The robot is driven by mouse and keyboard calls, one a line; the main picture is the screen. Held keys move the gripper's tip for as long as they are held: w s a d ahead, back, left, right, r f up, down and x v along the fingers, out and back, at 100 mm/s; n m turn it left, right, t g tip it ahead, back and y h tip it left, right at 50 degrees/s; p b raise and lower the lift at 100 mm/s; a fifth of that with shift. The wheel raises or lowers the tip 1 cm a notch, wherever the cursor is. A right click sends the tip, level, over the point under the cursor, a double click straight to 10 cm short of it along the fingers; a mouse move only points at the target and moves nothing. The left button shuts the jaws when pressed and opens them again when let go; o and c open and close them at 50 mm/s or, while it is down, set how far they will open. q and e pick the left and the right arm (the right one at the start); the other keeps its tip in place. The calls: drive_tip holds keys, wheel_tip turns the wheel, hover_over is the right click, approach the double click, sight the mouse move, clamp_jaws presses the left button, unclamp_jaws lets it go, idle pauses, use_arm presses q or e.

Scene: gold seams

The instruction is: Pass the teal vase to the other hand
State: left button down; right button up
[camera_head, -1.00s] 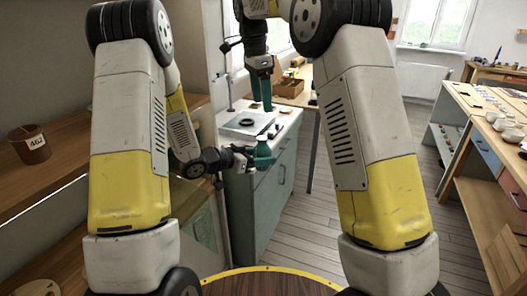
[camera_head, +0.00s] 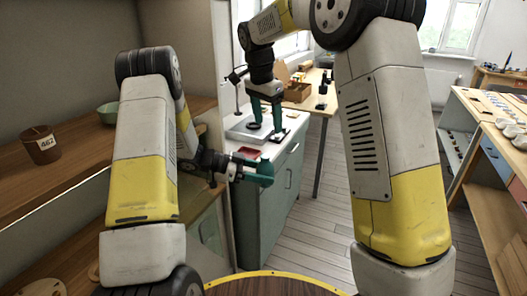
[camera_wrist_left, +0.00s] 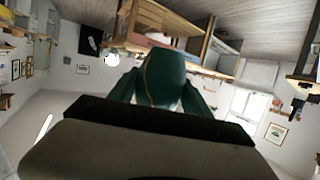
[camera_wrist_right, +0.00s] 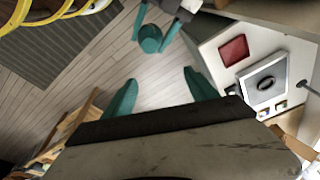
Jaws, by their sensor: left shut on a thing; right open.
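The teal vase (camera_wrist_left: 163,78), with a thin gold seam, is held between the teal fingers of my left gripper (camera_wrist_left: 163,98), close to the left wrist camera. In the head view the vase (camera_head: 266,169) is small and hard to separate from the teal fingers of the left gripper (camera_head: 258,174). My right gripper (camera_head: 265,112) is above it, open and empty, fingers pointing down. In the right wrist view the vase (camera_wrist_right: 150,39) appears beyond the open fingertips of the right gripper (camera_wrist_right: 160,76), apart from them.
A cabinet (camera_head: 262,215) with a white top stands behind the left gripper, with a red flat item (camera_wrist_right: 234,50) and a white square device (camera_wrist_right: 264,82) on it. A brown pot (camera_head: 40,145) and a green bowl (camera_head: 108,112) are on the left shelf. Open floor lies right of the cabinet.

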sight(265, 172)
drive_tip(key=s+f+n, duration=0.1)
drive_tip(key=f+n, duration=0.1)
drive_tip(key=s+f+n, duration=0.2)
drive_tip(key=s+a+f+n+t, duration=0.1)
drive_tip(key=f+n, duration=0.1)
drive_tip(key=shift+s+f+n+y, duration=0.2)
drive_tip(key=shift+s+n+y, duration=0.1)
drive_tip(key=shift+s+y, duration=0.1)
drive_tip(key=shift+f, duration=0.35)
drive_tip(key=x, duration=1.1)
drive_tip(key=shift+w+f, duration=0.2)
drive_tip(key=c, duration=1.3)
use_arm(q)
drive_tip(key=shift+c, duration=2)
unclamp_jaws()
drive_tip(key=shift+a, duration=0.1)
